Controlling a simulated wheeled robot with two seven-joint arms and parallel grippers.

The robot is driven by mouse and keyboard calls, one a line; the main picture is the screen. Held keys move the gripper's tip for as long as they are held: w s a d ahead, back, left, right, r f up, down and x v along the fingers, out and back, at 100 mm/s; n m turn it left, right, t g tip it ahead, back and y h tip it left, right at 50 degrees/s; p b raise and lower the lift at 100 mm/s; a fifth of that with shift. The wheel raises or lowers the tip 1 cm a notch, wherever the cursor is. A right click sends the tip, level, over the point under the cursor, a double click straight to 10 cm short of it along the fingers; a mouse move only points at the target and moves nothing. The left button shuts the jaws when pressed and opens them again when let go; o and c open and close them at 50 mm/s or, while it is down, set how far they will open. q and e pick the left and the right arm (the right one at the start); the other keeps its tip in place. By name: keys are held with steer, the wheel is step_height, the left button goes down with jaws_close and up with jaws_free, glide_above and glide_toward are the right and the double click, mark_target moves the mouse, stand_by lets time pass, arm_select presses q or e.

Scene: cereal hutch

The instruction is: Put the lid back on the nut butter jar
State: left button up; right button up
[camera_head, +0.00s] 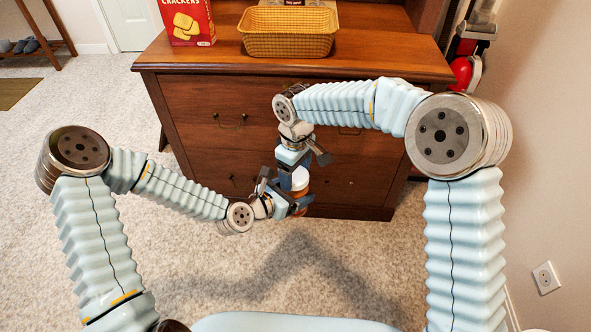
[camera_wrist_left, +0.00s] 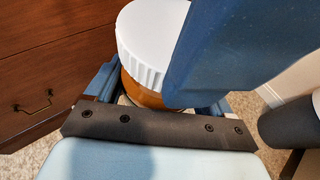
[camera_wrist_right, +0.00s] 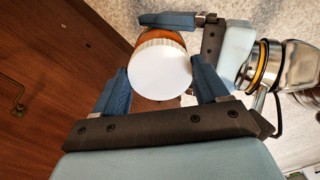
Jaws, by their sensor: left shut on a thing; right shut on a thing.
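The white, ribbed-edge lid (camera_head: 300,179) is at the mouth of the amber-brown nut butter jar (camera_head: 300,195), in front of the dresser. In the left wrist view the lid (camera_wrist_left: 150,38) is right over the jar (camera_wrist_left: 142,92), with no clear gap; I cannot tell if it is screwed tight. My left gripper (camera_head: 297,204) is shut around the jar body and holds it in the air. My right gripper (camera_head: 294,174) comes from above and is shut on the lid. In the right wrist view the lid (camera_wrist_right: 161,70) sits between its fingers and hides most of the jar (camera_wrist_right: 160,36).
A brown wooden dresser (camera_head: 245,95) stands just behind the grippers. On its top are a red cracker box (camera_head: 187,22) and a yellow woven basket (camera_head: 288,42). Carpet (camera_head: 190,270) lies open below and to the left. A red and grey upright appliance (camera_head: 467,60) stands right of the dresser.

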steer(key=shift+f, duration=0.45)
steer(key=shift+d+f, duration=0.15)
steer(key=shift+f, duration=0.45)
stand_by(0.4)
steer(key=o, duration=1)
steer(key=shift+r, duration=0.1)
steer(key=shift+s+a+r, duration=0.1)
steer(key=shift+a+r, duration=0.1)
steer(key=shift+a, duration=0.1)
steer(key=shift+a+r, duration=0.15)
steer(key=shift+r, duration=2.2)
steer(key=shift+d, duration=0.2)
